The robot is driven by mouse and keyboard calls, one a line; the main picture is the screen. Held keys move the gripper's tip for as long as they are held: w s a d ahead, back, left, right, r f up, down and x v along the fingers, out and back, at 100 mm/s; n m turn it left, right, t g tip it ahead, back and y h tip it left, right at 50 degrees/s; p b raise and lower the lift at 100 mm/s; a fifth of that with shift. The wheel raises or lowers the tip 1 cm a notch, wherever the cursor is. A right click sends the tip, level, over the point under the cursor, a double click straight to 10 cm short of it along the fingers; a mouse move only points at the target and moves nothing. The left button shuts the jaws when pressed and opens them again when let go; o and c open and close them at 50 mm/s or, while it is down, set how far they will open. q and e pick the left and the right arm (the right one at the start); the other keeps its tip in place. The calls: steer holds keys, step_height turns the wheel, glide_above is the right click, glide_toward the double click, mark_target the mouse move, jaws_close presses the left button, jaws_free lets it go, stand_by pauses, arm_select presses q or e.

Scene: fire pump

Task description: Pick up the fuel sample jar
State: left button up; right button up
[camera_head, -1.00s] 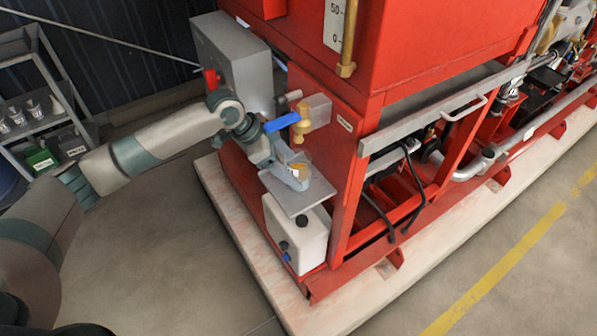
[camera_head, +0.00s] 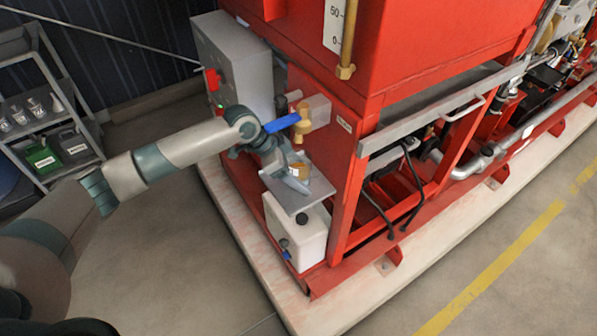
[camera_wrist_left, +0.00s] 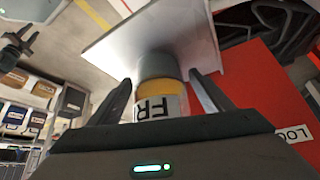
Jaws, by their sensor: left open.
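The fuel sample jar (camera_head: 300,170) stands on a small grey plate (camera_head: 311,203) at the end of the red pump skid. In the left wrist view the jar (camera_wrist_left: 160,97) shows yellow contents and a partly visible label. My left gripper (camera_head: 295,181) is at the jar, just above the plate, and covers part of it in the head view. In the left wrist view its two dark fingers stand open on either side of the jar, with visible gaps.
A brass valve with a blue handle (camera_head: 282,122) sits just above the jar. A white tank (camera_head: 296,240) is below the plate. The red skid wall (camera_head: 340,150) is close on the right. A grey box (camera_head: 236,62) stands behind my arm. The floor in front is clear.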

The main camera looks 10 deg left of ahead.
arm_select(q)
steer(key=c, duration=1.3)
steer(key=shift+r, duration=0.1)
steer(key=shift+c, duration=0.2)
